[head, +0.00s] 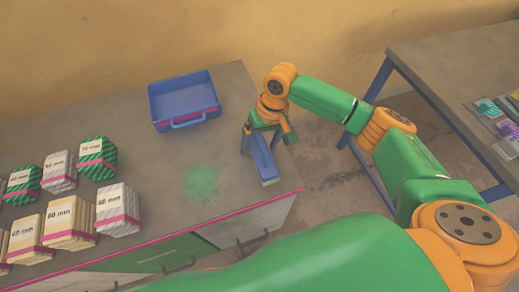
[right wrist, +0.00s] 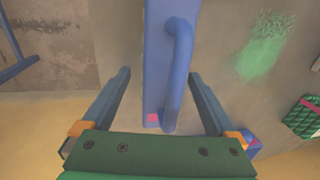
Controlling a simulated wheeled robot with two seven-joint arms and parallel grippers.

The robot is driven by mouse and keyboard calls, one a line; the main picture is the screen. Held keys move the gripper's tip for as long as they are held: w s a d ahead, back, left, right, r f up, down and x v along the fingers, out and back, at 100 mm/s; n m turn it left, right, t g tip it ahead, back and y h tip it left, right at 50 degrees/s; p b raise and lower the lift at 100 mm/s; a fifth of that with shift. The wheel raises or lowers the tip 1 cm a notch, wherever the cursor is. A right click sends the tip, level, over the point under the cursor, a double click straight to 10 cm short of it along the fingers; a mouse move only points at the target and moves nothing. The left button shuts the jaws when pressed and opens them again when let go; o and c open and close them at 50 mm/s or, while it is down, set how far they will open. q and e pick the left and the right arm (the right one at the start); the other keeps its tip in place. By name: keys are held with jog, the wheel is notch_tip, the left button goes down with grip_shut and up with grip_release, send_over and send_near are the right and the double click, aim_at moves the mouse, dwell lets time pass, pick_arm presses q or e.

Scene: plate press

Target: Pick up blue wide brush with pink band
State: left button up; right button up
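The blue wide brush (head: 263,160) lies near the right end of the near table, with a pale strip along its lower end in the head view. In the right wrist view the brush (right wrist: 156,60) shows a raised loop handle, and a small pink patch (right wrist: 153,118) shows at its near end. My right gripper (head: 262,139) is over the far part of the brush. In the wrist view my right gripper (right wrist: 160,75) is open, with one finger on each side of the brush and a gap to both. My left gripper is not in view.
A blue tray (head: 205,102) stands at the back of the table. Several labelled blocks (head: 69,218) stand at the left. A green powder patch (head: 202,183) lies on bare tabletop left of the brush. A second table (head: 438,60) with coloured pieces is at the right.

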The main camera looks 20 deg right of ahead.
aim_at(257, 160)
jog(key=shift+s, duration=0.1)
jog(key=c, duration=1.3)
jog(key=shift+r, duration=0.2)
grip_shut()
jog(key=shift+r, duration=0.3)
jog(key=s+r, duration=0.1)
jog(key=r, duration=0.1)
jog(key=s+a+r, duration=0.1)
jog(key=r, duration=0.2)
jog(key=s+a+r, duration=0.1)
jog(key=s+r, duration=0.1)
jog(key=r, duration=0.1)
jog(key=shift+a, duration=0.1)
jog(key=s+a+r, duration=0.3)
jog(key=s+r, duration=0.1)
jog(key=s, duration=0.4)
jog(key=shift+s+a+p, duration=0.3)
jog(key=shift+a+p, duration=0.05)
jog(key=shift+a, duration=0.05)
